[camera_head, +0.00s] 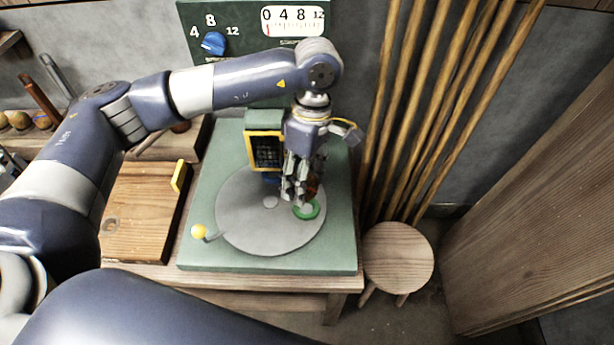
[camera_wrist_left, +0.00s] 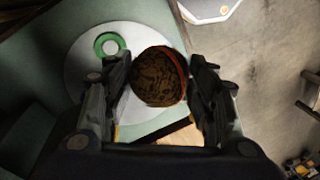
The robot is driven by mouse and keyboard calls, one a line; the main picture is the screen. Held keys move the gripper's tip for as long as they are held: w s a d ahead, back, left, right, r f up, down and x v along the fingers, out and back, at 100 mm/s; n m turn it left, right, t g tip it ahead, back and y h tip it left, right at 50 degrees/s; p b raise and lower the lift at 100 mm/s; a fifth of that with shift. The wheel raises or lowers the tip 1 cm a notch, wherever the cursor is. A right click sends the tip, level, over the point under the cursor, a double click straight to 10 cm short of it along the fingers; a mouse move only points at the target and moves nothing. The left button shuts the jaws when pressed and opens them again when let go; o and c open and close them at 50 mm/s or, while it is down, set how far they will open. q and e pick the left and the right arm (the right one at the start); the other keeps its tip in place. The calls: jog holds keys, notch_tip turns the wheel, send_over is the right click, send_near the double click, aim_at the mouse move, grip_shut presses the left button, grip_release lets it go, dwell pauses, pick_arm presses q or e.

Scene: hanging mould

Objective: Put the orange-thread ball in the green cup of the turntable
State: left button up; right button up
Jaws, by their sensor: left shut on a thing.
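My left gripper (camera_head: 297,196) reaches down over the right side of the grey turntable (camera_head: 250,225). It is shut on a round brown, dark-patterned ball with an orange-red band, the orange-thread ball (camera_wrist_left: 158,78), seen between the fingers in the left wrist view. In the head view the fingers mostly hide the ball. The green cup (camera_head: 308,211) is a green ring on the turntable, just below the gripper in the head view; it also shows in the left wrist view (camera_wrist_left: 101,44), up and left of the ball. The ball appears above and apart from the cup.
The turntable sits on a green base plate (camera_head: 200,258) with a yellow-knobbed lever (camera_head: 199,231). A yellow-framed panel (camera_head: 265,151) stands behind. A wooden board (camera_head: 140,225) lies left, a stool (camera_head: 398,257) stands right, and several poles (camera_head: 440,100) lean on the wall.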

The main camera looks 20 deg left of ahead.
pick_arm(q)
jog(key=w+d+f+n+t+h, duration=0.1)
jog(key=w+f+n, duration=0.15)
jog(key=n, duration=0.85)
jog(key=w+f+n+t+h, duration=0.15)
jog(key=w+n, duration=0.25)
jog(key=n, duration=0.6)
jog(key=a+f+n+b, duration=0.1)
jog(key=f+n, duration=0.3)
jog(key=a+f+n+t+y+b, duration=0.1)
jog(key=f+n+b, duration=0.1)
jog(key=f+n, duration=0.2)
jog(key=a+f+n+b, duration=0.1)
jog(key=f+n, duration=0.3)
jog(key=f, duration=0.1)
jog(key=shift+w+f+n+t, duration=0.1)
jog(key=shift+w+n+t, duration=0.2)
jog(key=shift+w+t, duration=0.05)
jog(key=shift+f+b, duration=0.4)
jog(key=shift+b, duration=0.05)
jog(key=shift+f, duration=0.15)
jog(key=o, duration=1.2)
